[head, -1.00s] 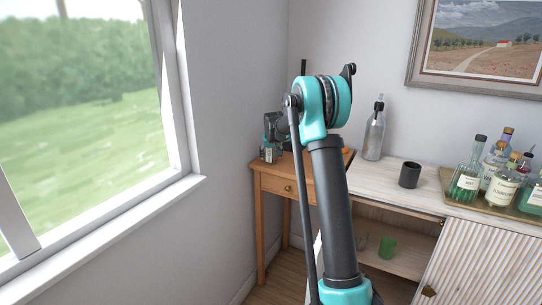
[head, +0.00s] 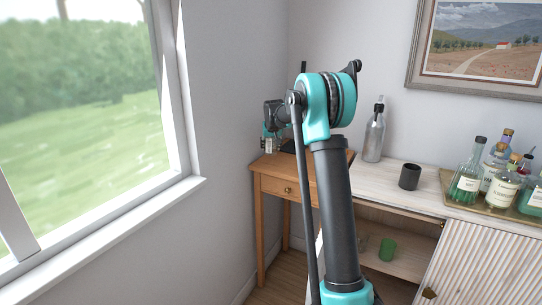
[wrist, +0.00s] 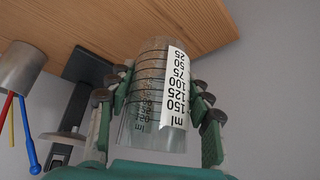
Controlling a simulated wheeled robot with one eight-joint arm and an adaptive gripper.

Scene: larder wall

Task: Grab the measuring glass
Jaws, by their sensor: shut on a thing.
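The measuring glass (wrist: 148,95) is a clear cup with black lines and a white label marked in ml. In the wrist view it appears upside down between the green padded fingers of my gripper (wrist: 160,112), which are shut on its sides. In the head view the glass (head: 269,146) shows as a small pale patch at my gripper (head: 271,138), above the left back part of the small wooden table (head: 275,185). My arm hides part of the table top.
In the wrist view a grey cup (wrist: 20,66) with a red and a blue stick and a black stand (wrist: 88,65) are beside the glass. A grey bottle (head: 374,137), a black cup (head: 409,176) and a tray of bottles (head: 475,204) stand on the cabinet at right.

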